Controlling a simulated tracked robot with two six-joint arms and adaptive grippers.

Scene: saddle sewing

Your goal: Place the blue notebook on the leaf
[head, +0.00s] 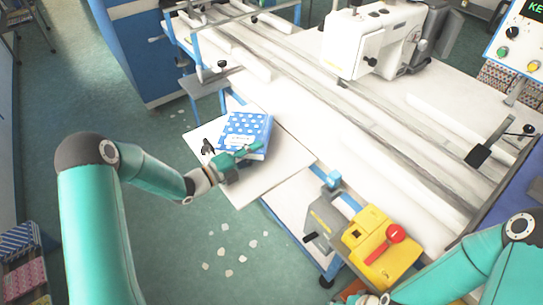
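The blue notebook (247,127), with a pale dotted pattern and a lighter title panel, is at the back part of the white leaf (243,191). It looks roughly flat, but I cannot tell whether it rests on the leaf or is slightly above it. My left gripper (246,155) is at the notebook's near edge, with a teal finger across the front of the cover. The other finger is hidden, so its grip is unclear. My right arm comes in at the lower right; its gripper is not clearly visible at the bottom edge.
A small black object (208,147) is left of the notebook. A white sewing machine (374,38) stands on the long white table (431,168). A yellow box with a red lever (380,240) is near my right arm. Pale scraps (229,273) lie on the green floor.

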